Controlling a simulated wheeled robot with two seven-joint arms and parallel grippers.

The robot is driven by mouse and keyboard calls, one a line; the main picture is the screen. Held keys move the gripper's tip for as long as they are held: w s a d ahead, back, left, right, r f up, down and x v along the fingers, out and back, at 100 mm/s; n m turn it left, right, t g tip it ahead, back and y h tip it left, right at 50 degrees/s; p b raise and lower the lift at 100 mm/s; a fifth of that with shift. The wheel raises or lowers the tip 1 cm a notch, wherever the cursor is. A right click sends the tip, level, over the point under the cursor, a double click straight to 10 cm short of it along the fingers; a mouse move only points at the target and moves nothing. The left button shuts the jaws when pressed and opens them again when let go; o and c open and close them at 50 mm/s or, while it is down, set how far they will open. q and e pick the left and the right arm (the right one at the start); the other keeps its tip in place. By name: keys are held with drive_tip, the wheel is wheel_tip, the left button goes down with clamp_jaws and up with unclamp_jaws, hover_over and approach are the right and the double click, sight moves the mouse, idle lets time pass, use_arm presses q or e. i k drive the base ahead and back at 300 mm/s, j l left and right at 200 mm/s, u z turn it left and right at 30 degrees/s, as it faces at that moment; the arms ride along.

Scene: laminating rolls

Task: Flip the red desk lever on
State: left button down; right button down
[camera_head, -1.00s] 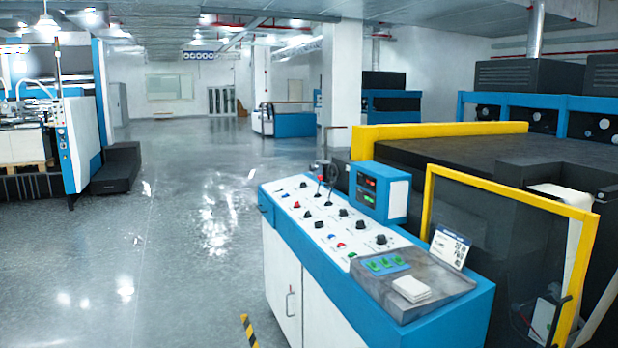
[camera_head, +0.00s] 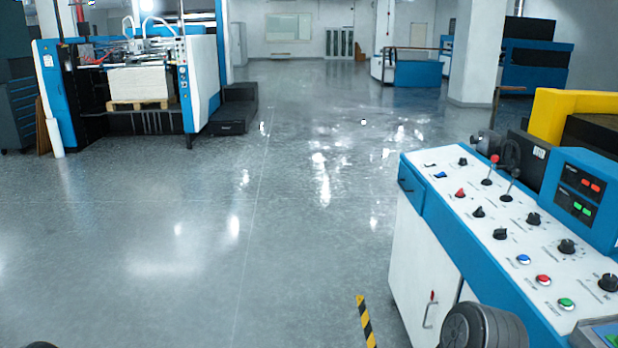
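The control desk (camera_head: 425,240) stands at the right of the head view, with a white sloped panel and blue sides. The red desk lever (camera_head: 493,164) is a short stick with a red ball on top, near the far end of the panel. It stands up and leans slightly right in the picture. A similar lever with a dark ball (camera_head: 512,180) stands just right of it. Neither of my grippers shows; dark rounded parts of my arms show at the bottom edge, well apart from the lever.
A red knob (camera_head: 460,193), black knobs and coloured buttons sit on the panel. A blue display box (camera_head: 585,200) stands at its right. A yellow-and-black floor strip (camera_head: 366,322) lies left of the desk. The floor left of the desk is clear. A blue-white machine (camera_head: 200,80) stands far left.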

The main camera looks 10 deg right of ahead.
sight(494, 158)
drive_tip(key=i, duration=3.3)
drive_tip(key=z, duration=3.8)
